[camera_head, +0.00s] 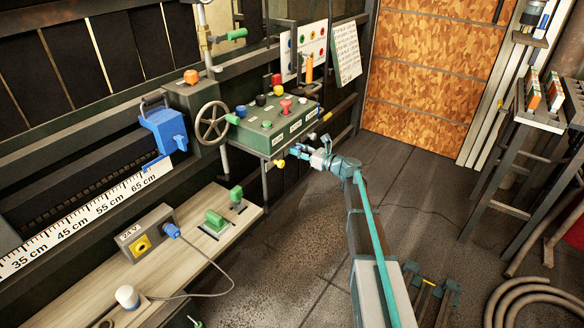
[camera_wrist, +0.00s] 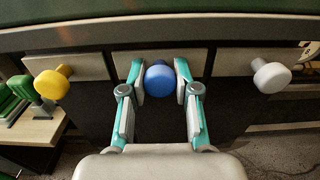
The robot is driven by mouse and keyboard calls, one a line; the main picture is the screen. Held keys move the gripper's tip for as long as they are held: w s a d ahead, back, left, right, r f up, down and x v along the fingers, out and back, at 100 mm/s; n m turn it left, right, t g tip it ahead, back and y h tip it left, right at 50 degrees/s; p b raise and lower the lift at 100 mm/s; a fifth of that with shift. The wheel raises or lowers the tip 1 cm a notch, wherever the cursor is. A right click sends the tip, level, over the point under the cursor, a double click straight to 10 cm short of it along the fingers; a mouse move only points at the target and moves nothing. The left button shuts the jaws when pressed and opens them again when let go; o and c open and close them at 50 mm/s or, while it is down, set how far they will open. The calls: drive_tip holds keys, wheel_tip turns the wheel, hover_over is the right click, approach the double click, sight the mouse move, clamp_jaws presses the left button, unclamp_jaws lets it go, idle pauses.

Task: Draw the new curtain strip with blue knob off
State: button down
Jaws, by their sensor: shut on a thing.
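The blue knob (camera_wrist: 160,80) sits on a grey-beige plate (camera_wrist: 138,66) under the green control box, in the middle of the wrist view. A dark strip (camera_wrist: 94,118) hangs below the plates; I cannot tell where one strip ends and another begins. My gripper (camera_wrist: 160,77) is shut on the blue knob, with one teal finger on each side. In the head view my gripper (camera_head: 297,152) is at the lower front edge of the control box, and I cannot make out the blue knob there.
A yellow knob (camera_wrist: 52,83) is left of the blue one and a white knob (camera_wrist: 271,75) is right of it, each on its own plate. The control box (camera_head: 280,125) overhangs them. A bench (camera_head: 190,250) stands to the left. The floor (camera_head: 290,235) in front is mostly clear.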

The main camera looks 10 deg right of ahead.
drive_tip(key=shift+s+d+p, duration=0.3)
drive_tip(key=shift+s+d, duration=0.2)
drive_tip(key=shift+d, duration=0.05)
idle(0.9)
drive_tip(key=p+v, duration=0.1)
drive_tip(key=v, duration=0.2)
drive_tip(key=shift+s+d, duration=0.15)
drive_tip(key=shift+d, duration=0.05)
idle(0.4)
idle(0.4)
